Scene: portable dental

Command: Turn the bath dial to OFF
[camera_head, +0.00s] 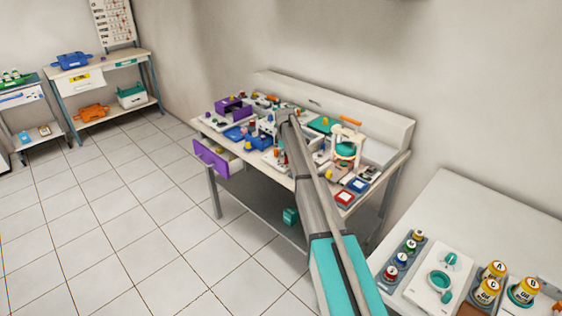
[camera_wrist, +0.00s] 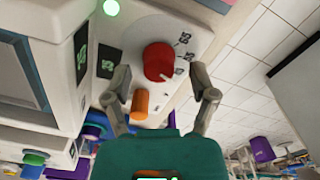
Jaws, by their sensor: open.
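A red dial (camera_wrist: 158,62) sits on a pale panel (camera_wrist: 195,20) in the wrist view, with a white pointer mark at its lower right and small dark number labels on its right. I cannot read an OFF label. My gripper (camera_wrist: 160,72) is open, its fingertips on either side of the dial, with a visible gap at least on the right. An orange knob (camera_wrist: 140,104) is beside the dial, between the fingers. In the head view my arm reaches over the cluttered workbench (camera_head: 404,160); the dial cannot be made out there.
A green light (camera_wrist: 111,7) glows on the panel. Dark displays with green digits (camera_wrist: 82,54) are left of the dial. An open purple drawer (camera_head: 210,159) juts from the bench front. A white side table (camera_head: 470,215) with bottles stands at right. The tiled floor is clear at left.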

